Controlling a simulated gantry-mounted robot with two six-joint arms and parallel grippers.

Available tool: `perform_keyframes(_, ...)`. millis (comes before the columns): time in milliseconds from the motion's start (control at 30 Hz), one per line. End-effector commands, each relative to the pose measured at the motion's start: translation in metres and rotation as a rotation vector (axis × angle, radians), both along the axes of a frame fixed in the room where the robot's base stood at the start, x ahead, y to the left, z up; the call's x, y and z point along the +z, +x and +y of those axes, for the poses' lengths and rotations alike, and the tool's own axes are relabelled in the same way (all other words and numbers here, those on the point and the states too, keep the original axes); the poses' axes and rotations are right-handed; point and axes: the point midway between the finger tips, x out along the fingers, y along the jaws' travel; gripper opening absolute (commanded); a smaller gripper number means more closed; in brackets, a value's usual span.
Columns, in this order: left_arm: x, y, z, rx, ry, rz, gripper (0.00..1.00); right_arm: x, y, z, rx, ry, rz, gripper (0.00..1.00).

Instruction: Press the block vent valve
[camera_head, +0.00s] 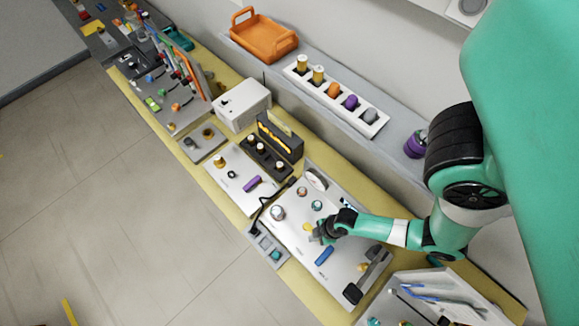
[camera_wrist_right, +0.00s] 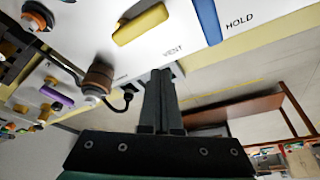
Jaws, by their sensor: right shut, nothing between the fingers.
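The vent valve is a yellow block (camera_wrist_right: 140,24) on a white panel in the right wrist view, with the word VENT printed beside it. In the head view a small yellow part (camera_head: 307,228) shows on the white panel, partly hidden by my right gripper. My right gripper (camera_head: 318,237) is over the panel, between the yellow part and a blue bar (camera_head: 324,255). In the wrist view its fingers (camera_wrist_right: 160,75) are shut together and empty. They appear apart from the yellow block; contact with the panel cannot be told. My left gripper is not in view.
The blue bar (camera_wrist_right: 208,18) is beside the word HOLD. Round knobs (camera_head: 278,212) and a gauge (camera_head: 316,180) stand on the panel, with a black lever (camera_head: 368,275) at its right end. An orange tray (camera_head: 264,38) and a white rack (camera_head: 335,96) stand on the back shelf.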

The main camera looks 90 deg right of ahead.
Motion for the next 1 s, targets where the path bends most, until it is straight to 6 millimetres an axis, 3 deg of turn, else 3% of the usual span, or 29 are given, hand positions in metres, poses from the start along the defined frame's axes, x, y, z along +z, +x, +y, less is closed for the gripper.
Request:
perform_keyframes(233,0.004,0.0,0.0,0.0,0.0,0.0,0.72,0.023,-0.005,-0.006,-0.001,0.0,0.0,0.0)
perform_keyframes(867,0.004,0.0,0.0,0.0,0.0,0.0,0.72,0.024,-0.005,-0.006,0.004,0.0,0.0,0.0)
perform_keyframes(933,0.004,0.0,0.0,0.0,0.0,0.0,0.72,0.025,0.002,-0.007,0.023,-0.006,-0.012,0.0)
perform_keyframes(1000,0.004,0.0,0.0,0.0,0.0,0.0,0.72,0.031,0.024,-0.014,0.044,-0.022,-0.048,0.0)
